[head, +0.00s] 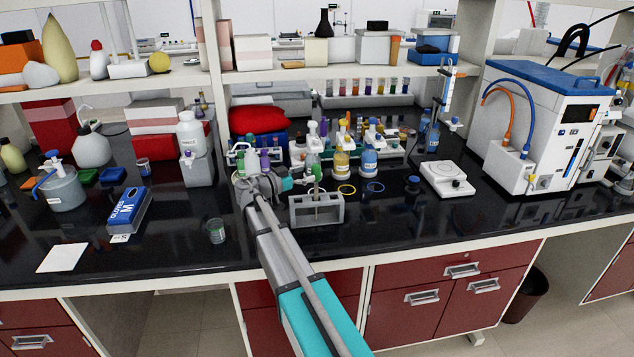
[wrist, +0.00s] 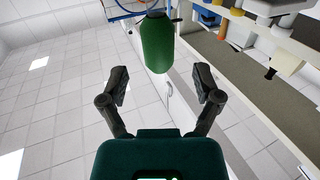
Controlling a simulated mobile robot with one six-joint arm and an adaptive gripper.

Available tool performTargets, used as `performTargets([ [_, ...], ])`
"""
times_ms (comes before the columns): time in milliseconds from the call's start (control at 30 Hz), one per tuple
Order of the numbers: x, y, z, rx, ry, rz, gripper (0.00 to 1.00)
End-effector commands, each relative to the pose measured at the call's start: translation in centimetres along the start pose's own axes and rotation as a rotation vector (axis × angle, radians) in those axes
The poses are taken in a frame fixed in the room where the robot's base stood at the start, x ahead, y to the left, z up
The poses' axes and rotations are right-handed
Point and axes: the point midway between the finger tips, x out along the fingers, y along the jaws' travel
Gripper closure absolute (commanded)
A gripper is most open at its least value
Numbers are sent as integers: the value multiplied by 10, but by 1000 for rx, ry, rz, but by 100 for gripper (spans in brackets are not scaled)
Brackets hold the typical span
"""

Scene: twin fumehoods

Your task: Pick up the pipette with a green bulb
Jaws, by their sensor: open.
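A green bulb (wrist: 157,42) shows large in the wrist view, straight ahead of my gripper (wrist: 160,88). My two dark fingers are spread apart, with nothing between them. The bulb is slightly beyond the fingertips, centred between them. In the head view a small green bulb (head: 313,163) stands above a grey rack (head: 316,212) on the black bench. My gripper (head: 300,182) is beside it on the left, largely hidden by my arm and too small there for its fingers to be made out. The pipette's stem is hard to make out in either view.
Bottles with yellow and blue labels (head: 341,164) stand close behind the rack. A glass beaker (head: 216,231) is to the left of my arm. A white balance (head: 447,180) is to the right. The bench front right of the rack is clear.

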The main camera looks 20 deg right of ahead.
Motion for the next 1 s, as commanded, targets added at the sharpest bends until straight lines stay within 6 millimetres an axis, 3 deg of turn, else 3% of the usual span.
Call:
performTargets([
  [333,37,2,-2,0,0,1,18],
  [967,40,2,-2,0,0,1,18],
  [1000,40,2,-2,0,0,0,25],
])
